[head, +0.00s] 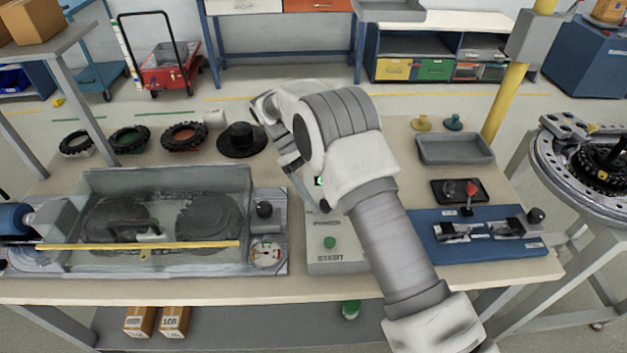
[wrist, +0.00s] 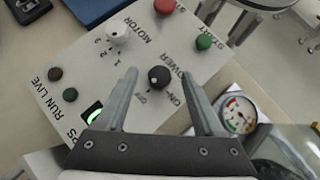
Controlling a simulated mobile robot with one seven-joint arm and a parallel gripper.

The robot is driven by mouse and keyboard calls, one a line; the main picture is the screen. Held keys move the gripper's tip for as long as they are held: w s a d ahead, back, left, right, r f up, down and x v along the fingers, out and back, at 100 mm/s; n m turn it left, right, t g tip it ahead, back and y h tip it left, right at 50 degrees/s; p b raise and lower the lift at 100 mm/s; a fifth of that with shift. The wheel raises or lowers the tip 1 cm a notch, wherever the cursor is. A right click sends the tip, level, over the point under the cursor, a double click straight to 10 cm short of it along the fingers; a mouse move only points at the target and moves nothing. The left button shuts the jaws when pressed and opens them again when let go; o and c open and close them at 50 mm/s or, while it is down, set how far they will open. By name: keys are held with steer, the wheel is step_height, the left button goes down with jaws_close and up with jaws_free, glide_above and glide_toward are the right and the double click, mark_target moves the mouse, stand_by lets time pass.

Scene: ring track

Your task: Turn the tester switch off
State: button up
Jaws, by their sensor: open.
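The tester panel is a pale control box (head: 320,265) in the middle of the bench, partly hidden by my arm in the head view. In the wrist view its switch is a round black knob (wrist: 159,77) beside the words POWER, ON and a partly legible OFF. A small white mark shows on the knob; which label it points to is unclear. My gripper (wrist: 157,71) is open, with its two fingertips on either side of the knob in the picture. Whether they touch it cannot be told. A small display (wrist: 92,114) on the panel glows green.
Near the knob are a white MOTOR dial (wrist: 118,32), a red button (wrist: 164,7) and a green START button (wrist: 204,42). A round gauge (wrist: 238,114) lies to the right. In the head view, a clear-covered gear tester (head: 160,190) is left and a blue fixture (head: 480,246) right.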

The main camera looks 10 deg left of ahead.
steer(key=v, duration=0.4)
steer(key=shift+w+a+r, duration=0.25)
steer(key=shift+a+r, duration=0.1)
steer(key=shift+r, duration=0.1)
